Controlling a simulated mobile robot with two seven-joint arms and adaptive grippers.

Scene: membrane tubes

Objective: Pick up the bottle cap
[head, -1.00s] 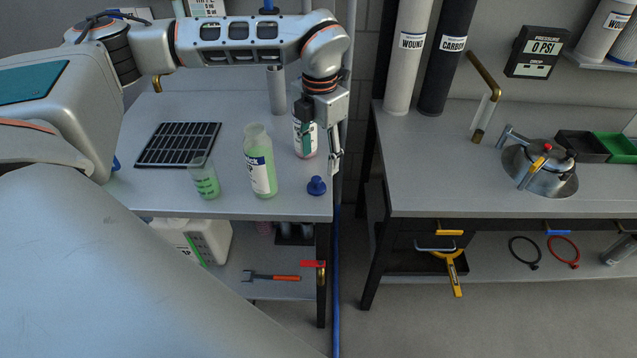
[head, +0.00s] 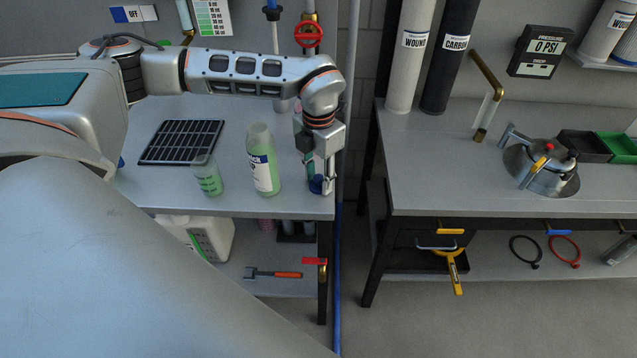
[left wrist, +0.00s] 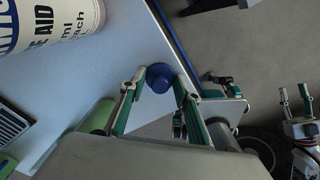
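The blue bottle cap (head: 317,186) lies near the front right corner of the left bench, partly hidden by my left gripper (head: 322,174). In the left wrist view the cap (left wrist: 160,78) sits between the tips of my left gripper (left wrist: 159,82). The fingers are apart, one on each side of the cap; I cannot tell whether they touch it. My right gripper (left wrist: 295,97) shows at the right of the left wrist view, with its fingers apart and empty. It is not in the head view.
An uncapped bottle of green liquid (head: 262,162) and a green beaker (head: 207,178) stand left of the cap. A black rack (head: 181,142) lies behind them. Another bottle stands partly hidden behind my left gripper. The bench's right edge is close to the cap.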

